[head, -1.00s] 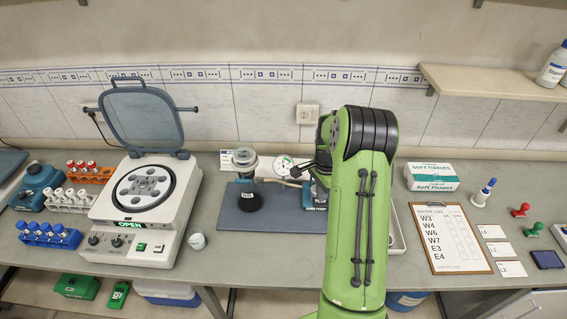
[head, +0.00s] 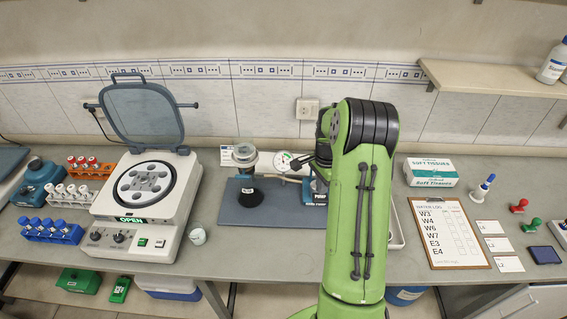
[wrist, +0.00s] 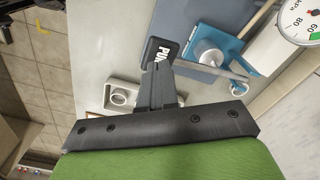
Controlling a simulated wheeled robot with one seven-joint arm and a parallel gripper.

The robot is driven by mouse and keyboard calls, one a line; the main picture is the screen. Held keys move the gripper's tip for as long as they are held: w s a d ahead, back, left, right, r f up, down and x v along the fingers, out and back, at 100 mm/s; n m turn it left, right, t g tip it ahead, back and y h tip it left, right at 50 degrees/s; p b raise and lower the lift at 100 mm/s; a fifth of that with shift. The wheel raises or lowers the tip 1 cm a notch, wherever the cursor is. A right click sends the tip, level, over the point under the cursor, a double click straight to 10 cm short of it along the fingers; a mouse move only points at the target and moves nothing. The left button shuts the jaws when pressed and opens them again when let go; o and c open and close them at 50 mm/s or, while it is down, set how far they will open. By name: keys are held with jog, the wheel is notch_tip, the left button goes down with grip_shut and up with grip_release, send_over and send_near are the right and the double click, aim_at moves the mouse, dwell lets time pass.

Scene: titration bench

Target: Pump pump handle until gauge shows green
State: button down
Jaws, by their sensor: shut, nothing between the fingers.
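The pump has a blue body (wrist: 225,45) with a pale round cylinder on it. The gauge (wrist: 302,20) is cut off at the top right corner; a green band shows, but I cannot make out the needle. In the head view the gauge (head: 282,160) is small, and my arm partly hides the blue pump (head: 314,190).
A flask-like vessel with a black base (head: 249,192) stands on the grey-blue mat (head: 285,220) left of the pump. A centrifuge (head: 140,200) with a raised lid stands further left. A clipboard (head: 447,235) and tissue box (head: 431,172) lie right of my arm.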

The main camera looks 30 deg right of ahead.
aim_at(321, 197)
jog(key=shift+f+b, duration=3)
jog(key=shift+f, duration=1)
jog(key=shift+r+p, duration=2.8)
jog(key=shift+r, duration=1.35)
notch_tip(321, 197, up, 5)
jog(key=p, duration=0.3)
jog(key=shift+a, duration=0.1)
